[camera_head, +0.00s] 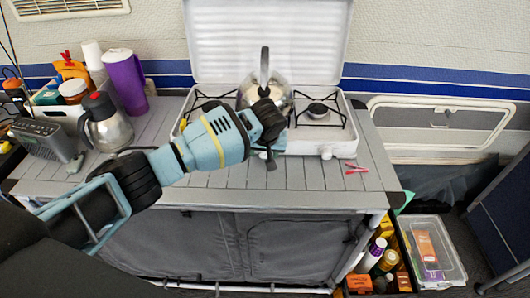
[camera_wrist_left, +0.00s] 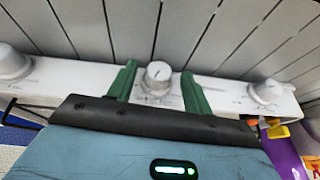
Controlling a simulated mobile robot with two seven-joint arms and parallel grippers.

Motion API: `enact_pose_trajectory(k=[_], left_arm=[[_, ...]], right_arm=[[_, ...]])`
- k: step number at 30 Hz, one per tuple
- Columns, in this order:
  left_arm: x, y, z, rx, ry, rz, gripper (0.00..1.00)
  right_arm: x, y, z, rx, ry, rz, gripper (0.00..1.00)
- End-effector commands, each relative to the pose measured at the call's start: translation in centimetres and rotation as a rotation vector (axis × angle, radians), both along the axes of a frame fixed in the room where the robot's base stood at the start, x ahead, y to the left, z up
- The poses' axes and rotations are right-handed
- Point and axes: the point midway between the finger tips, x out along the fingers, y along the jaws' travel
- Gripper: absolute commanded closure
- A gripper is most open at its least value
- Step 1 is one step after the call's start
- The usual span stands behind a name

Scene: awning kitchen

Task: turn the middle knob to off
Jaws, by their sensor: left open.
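The white stove (camera_head: 310,144) stands on the slatted counter with its lid raised. Its front panel (camera_wrist_left: 222,92) carries three round knobs in the left wrist view. The middle knob (camera_wrist_left: 157,80) sits between the two green fingers of my left gripper (camera_wrist_left: 158,72). The gripper is open, with a gap showing on each side of the knob. The other knobs are at the left (camera_wrist_left: 14,62) and right (camera_wrist_left: 265,92). In the head view my left gripper (camera_head: 270,153) is at the stove's front edge and hides the middle knob. My right gripper is not in view.
A kettle (camera_head: 282,99) stands on the stove behind my gripper. A steel jug (camera_head: 108,131) and purple pitcher (camera_head: 127,82) stand on the counter at left. The counter front is mostly clear.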

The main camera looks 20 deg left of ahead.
Motion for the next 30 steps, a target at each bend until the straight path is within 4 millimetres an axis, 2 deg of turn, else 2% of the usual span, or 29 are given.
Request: enact_pose_trajectory(k=[3, 12, 22, 30], left_arm=[[0.25, 0.09, -0.65, 0.001, -0.001, -0.001, 0.50], [0.33, 0.11, -0.65, 0.000, -0.002, -0.001, 0.51], [0.31, 0.09, -0.66, 0.000, -0.002, -0.001, 0.94], [0.32, -0.07, -0.62, 0.027, 0.007, -0.002, 0.94]], right_arm=[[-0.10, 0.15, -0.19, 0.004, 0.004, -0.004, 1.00], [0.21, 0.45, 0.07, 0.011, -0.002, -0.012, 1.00], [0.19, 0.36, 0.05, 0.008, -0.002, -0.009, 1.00], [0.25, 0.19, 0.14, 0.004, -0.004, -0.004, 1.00]])
